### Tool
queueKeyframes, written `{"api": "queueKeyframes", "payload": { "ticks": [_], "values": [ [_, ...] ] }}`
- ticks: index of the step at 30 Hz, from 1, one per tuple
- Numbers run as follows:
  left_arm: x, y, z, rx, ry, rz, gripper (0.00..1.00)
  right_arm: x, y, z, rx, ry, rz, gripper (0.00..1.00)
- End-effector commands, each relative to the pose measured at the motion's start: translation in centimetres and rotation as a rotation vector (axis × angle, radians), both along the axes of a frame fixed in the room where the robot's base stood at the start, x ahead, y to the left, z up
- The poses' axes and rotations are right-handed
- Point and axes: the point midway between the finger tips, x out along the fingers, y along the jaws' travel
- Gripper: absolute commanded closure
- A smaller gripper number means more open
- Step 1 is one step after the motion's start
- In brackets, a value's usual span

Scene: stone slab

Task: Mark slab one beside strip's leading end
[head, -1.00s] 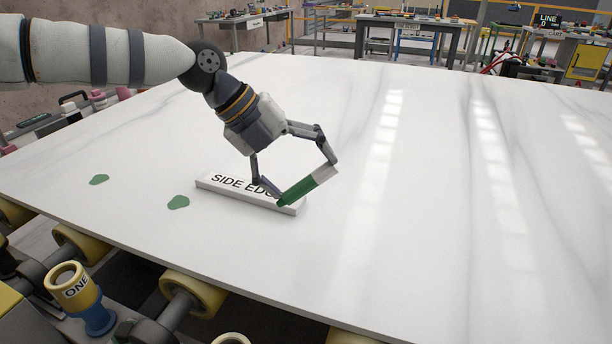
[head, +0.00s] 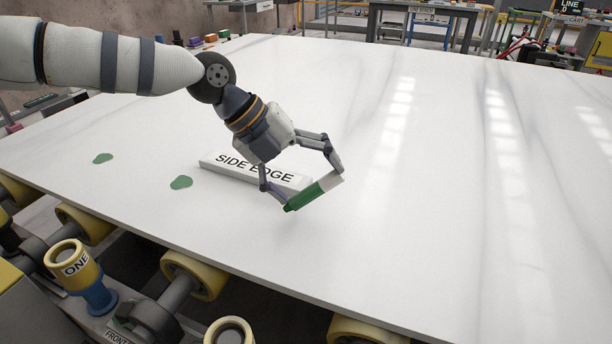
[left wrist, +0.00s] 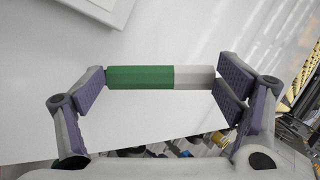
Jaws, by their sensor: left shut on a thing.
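A large white veined slab (head: 440,240) lies on yellow rollers. A white strip lettered SIDE EDGE (head: 222,169) lies on it left of centre. Two green marks are on the slab left of the strip, one near it (head: 181,182) and one farther left (head: 103,158). My left gripper (head: 308,184) is shut on a green and white marker (head: 304,199), held tilted near the strip's right end. In the left wrist view the marker (left wrist: 140,77) spans between the two finger pads. My right gripper does not show.
A yellow and blue post labelled ONE (head: 75,265) stands by the slab's front edge, among yellow rollers (head: 195,275). Workbenches (head: 420,15) stand behind the slab. The slab's right side is clear.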

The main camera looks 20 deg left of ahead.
Motion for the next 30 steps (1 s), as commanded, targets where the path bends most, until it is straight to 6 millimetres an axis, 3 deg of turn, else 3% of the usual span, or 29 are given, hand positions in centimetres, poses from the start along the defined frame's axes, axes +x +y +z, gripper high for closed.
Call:
{"api": "queueKeyframes", "payload": {
  "ticks": [30],
  "values": [
    [0.0, 0.0, -1.1, 0.0, 0.001, -0.001, 0.39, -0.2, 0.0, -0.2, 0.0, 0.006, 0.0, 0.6]
  ]
}}
